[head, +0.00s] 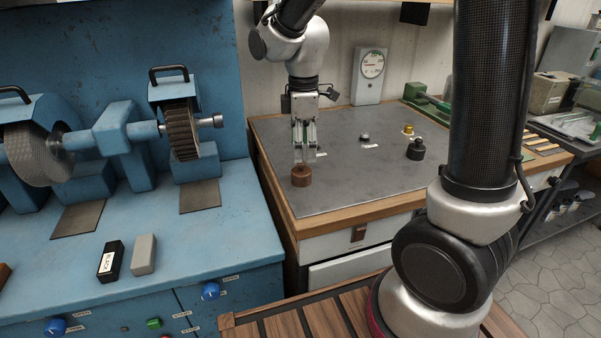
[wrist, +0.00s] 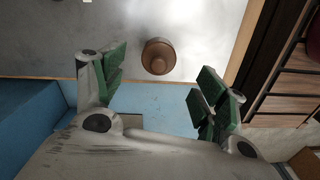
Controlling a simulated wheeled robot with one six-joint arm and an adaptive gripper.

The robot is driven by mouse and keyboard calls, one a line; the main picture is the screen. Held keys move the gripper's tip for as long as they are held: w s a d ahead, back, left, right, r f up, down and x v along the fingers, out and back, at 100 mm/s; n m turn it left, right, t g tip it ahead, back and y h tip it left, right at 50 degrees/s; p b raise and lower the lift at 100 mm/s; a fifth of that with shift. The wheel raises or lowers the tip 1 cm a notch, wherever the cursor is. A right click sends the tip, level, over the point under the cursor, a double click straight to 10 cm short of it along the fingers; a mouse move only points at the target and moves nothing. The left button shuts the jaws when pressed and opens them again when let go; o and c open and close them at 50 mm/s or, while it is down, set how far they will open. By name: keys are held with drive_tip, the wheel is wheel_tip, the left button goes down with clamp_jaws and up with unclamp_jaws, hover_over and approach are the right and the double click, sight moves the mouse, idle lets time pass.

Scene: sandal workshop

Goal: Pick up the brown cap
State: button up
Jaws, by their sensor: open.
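The brown cap (head: 301,176) stands on the grey top of the wooden bench (head: 340,155), near its front left edge. It also shows in the wrist view (wrist: 158,56), seen from above, as a round brown piece with a raised knob. My gripper (head: 305,155) points down just above and behind the cap in the head view. In the wrist view its green-padded fingers (wrist: 158,85) are spread wide apart. The cap lies beyond the gap between the fingertips and touches neither. The gripper is empty.
A black knobbed piece (head: 416,150), a brass piece (head: 408,130) and a small grey piece (head: 365,137) stand further right on the bench. A dial gauge (head: 372,65) stands behind. The blue grinding machine (head: 110,240) borders the bench on the left.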

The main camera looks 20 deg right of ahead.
sight(302, 170)
wheel_tip(302, 170, down, 8)
drive_tip(key=shift+w+a+r, duration=0.1)
drive_tip(key=shift+c, duration=0.4)
drive_tip(key=c, duration=0.9)
